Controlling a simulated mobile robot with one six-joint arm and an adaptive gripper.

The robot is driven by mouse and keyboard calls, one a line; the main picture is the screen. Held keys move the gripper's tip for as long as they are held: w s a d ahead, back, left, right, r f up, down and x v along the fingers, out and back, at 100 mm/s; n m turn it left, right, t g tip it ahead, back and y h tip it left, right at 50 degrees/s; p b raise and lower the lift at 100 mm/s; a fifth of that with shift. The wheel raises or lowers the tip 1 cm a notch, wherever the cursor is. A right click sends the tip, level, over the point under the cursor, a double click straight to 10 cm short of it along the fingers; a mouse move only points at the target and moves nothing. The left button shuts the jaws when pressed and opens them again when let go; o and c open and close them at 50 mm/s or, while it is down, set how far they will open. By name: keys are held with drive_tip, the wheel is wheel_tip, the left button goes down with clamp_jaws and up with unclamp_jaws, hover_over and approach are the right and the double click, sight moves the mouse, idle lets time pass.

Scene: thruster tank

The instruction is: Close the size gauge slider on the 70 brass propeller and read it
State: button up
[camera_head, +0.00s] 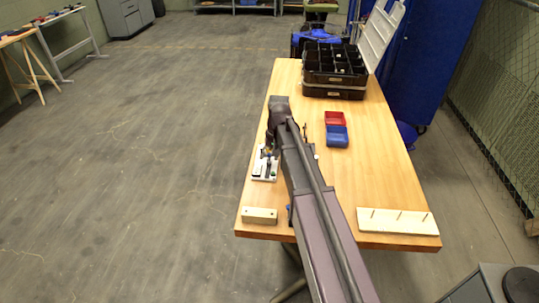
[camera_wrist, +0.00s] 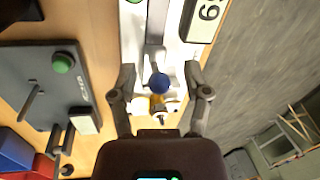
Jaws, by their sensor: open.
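The size gauge (camera_head: 265,166) is a white-based fixture at the table's left edge. In the wrist view its white plate (camera_wrist: 133,42) runs up from the middle, with a grey slider bar and a blue round knob (camera_wrist: 158,82). A small brass-yellow part (camera_wrist: 156,103), likely the propeller, sits just below the knob; its details are unclear. My gripper (camera_wrist: 160,72) is open, with one finger on each side of the knob and a gap on both sides.
A dark grey panel (camera_wrist: 35,85) with a green ball knob (camera_wrist: 63,63) lies left of the gauge in the wrist view. Red (camera_head: 334,118) and blue (camera_head: 337,136) bins, an open toolbox (camera_head: 335,78), a pegged board (camera_head: 397,221) and a wooden block (camera_head: 259,215) stand on the table.

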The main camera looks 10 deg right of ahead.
drive_tip(key=shift+s+a+r, duration=0.1)
drive_tip(key=shift+s+a, duration=0.15)
drive_tip(key=shift+s, duration=0.55)
drive_tip(key=r+p, duration=0.2)
drive_tip(key=shift+w+d+r+p, duration=0.15)
drive_tip(key=shift+d+p, duration=0.1)
drive_tip(key=shift+p, duration=0.05)
wheel_tip(320, 180, up, 11)
drive_tip(key=d+p, duration=0.2)
drive_tip(key=p, duration=0.9)
drive_tip(key=s+a+n+h, duration=0.1)
drive_tip(key=s+h, duration=0.1)
drive_tip(key=s, duration=1.8)
drive_tip(key=shift+s+f, duration=0.25)
drive_tip(key=shift+s, duration=0.1)
idle(2.3)
